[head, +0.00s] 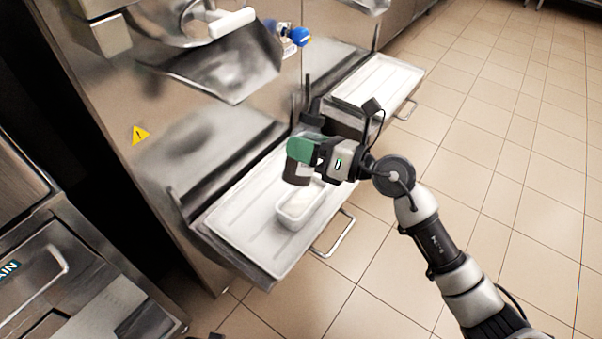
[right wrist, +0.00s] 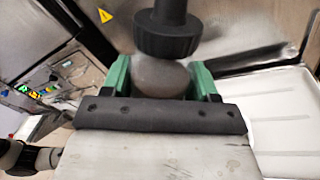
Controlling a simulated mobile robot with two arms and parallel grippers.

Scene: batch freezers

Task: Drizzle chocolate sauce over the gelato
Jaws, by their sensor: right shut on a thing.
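My right gripper (head: 308,150) has green fingers and is shut on the chocolate sauce bottle (head: 298,173). The bottle has a dark brown body below the fingers and a black cap with a thin spout above them; it looks roughly upright. The right wrist view shows the black cap (right wrist: 168,38) and the greyish body (right wrist: 163,78) between the green fingers. Below the bottle stands a white tub (head: 297,210) with pale gelato in it, partly hidden by bottle and gripper. The bottle is held above the tub.
The tub stands on a white drip tray (head: 240,218) with a metal handle (head: 335,235), in front of a steel freezer (head: 170,100). A second white tray (head: 378,85) lies further back. A steel chute with a white handle (head: 232,22) juts out above. Tiled floor (head: 500,150) is free at right.

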